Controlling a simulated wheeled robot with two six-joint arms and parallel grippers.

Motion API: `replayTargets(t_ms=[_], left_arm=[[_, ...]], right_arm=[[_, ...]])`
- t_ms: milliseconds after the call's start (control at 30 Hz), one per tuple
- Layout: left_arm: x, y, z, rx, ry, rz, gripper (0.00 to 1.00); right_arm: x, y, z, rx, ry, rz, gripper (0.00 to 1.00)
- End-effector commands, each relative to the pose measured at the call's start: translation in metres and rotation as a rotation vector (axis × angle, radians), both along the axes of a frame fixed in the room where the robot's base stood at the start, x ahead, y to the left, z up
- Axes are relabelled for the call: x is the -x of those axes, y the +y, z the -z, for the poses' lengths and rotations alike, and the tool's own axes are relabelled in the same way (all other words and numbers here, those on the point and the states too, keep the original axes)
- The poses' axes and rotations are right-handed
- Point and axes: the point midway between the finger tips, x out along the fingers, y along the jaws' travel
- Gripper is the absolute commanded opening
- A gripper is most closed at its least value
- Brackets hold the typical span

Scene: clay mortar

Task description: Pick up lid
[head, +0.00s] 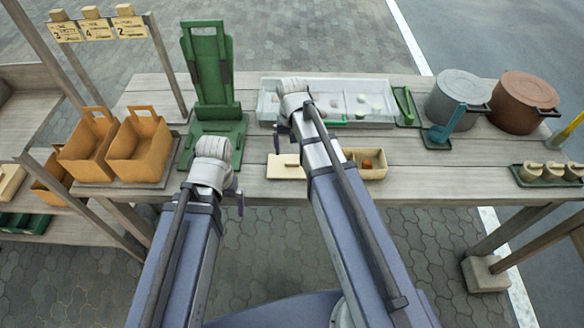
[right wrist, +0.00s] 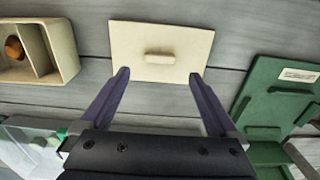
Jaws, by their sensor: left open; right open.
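The lid is a flat cream rectangle with a small raised handle. It lies on the wooden table in the head view (head: 284,170), left of my right arm, and in the right wrist view (right wrist: 135,45). My right gripper (right wrist: 159,75) is open and empty, its fingertips reaching the lid's near edge on either side of the handle. I cannot tell if they touch the lid. In the head view the right gripper (head: 278,136) shows above the lid. My left gripper (head: 239,199) hangs at the table's front edge, left of the lid; its jaws look open and empty.
A cream divided box (right wrist: 70,60) holding a round orange-brown thing stands beside the lid. A green stand (head: 212,90) is left of the lid, and a clear tray (head: 385,118) lies behind. Orange baskets (head: 140,150) stand left, and grey (head: 458,97) and brown (head: 522,100) pots right.

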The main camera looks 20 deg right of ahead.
Motion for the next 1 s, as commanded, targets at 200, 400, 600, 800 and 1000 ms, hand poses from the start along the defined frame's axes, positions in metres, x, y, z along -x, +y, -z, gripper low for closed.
replayTargets(t_ms=[200,400,600,800,1000], left_arm=[[0.000,0.000,0.028,0.000,0.000,0.000,1.00],[0.000,0.000,0.049,0.000,0.000,0.000,1.00],[0.000,0.000,0.048,0.000,0.000,0.000,1.00],[0.000,0.000,0.048,0.000,0.000,0.000,1.00],[0.000,0.000,0.048,0.000,0.000,0.000,1.00]], right_arm=[[0.006,0.001,0.028,0.000,0.000,0.000,0.95],[0.006,0.001,0.049,0.000,0.000,0.000,0.95],[0.006,0.001,0.048,0.000,0.000,0.000,0.95],[0.006,0.001,0.048,0.000,0.000,0.000,0.83],[0.006,0.001,0.048,0.000,0.000,0.000,0.60]])
